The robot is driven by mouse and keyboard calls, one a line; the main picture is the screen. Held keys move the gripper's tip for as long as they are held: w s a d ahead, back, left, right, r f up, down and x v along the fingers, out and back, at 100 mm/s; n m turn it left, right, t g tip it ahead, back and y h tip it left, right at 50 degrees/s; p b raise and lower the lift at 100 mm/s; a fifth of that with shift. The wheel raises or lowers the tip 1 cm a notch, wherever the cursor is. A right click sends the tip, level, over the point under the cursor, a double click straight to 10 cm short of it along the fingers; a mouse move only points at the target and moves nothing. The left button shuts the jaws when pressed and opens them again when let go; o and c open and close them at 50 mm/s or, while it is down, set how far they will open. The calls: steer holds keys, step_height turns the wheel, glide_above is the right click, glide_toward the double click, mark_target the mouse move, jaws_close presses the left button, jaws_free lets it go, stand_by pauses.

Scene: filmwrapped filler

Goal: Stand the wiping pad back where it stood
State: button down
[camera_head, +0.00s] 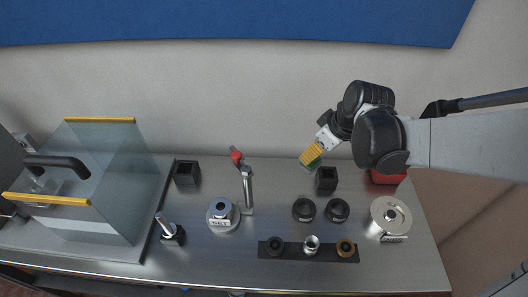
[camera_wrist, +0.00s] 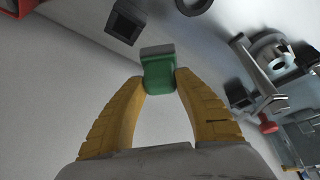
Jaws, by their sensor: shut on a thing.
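My gripper (camera_head: 312,158) has yellow fingers that are shut on the wiping pad (camera_wrist: 158,72), a small green block with a grey end. In the wrist view the pad sits between the fingertips, its grey end pointing away from the gripper. In the head view only a bit of green pad (camera_head: 315,164) shows below the fingers, near the back of the bench. A black square open-topped holder (camera_head: 326,181) stands just to the right of the pad; it also shows in the wrist view (camera_wrist: 125,22), apart from the pad. A similar black holder (camera_head: 187,174) stands further left.
A clamp with a red handle tip (camera_head: 246,185) stands left of my gripper. Two black rings (camera_head: 304,209), a rail of fittings (camera_head: 294,258) and a silver disc (camera_head: 379,213) lie in front. A red box (camera_head: 388,178) is at right, a clear guard (camera_head: 100,190) at left.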

steer(key=shift+w+a+f+b, duration=0.5)
steer(key=shift+a+f+b, duration=0.3)
steer(key=shift+a+f, duration=0.8)
steer(key=shift+w+a+f+b, duration=0.55)
steer(key=shift+a+f+b, duration=0.2)
steer(key=shift+a+f, duration=0.85)
steer(key=shift+w+a+f+b, duration=0.5)
steer(key=shift+a+f+b, duration=0.3)
steer(key=shift+a+f, duration=0.8)
steer(key=shift+d+f, duration=0.15)
steer(key=shift+d, duration=0.05)
steer(key=shift+f, duration=0.15)
steer(key=c, duration=1)
jaws_free()
steer(key=shift+o, duration=0.2)
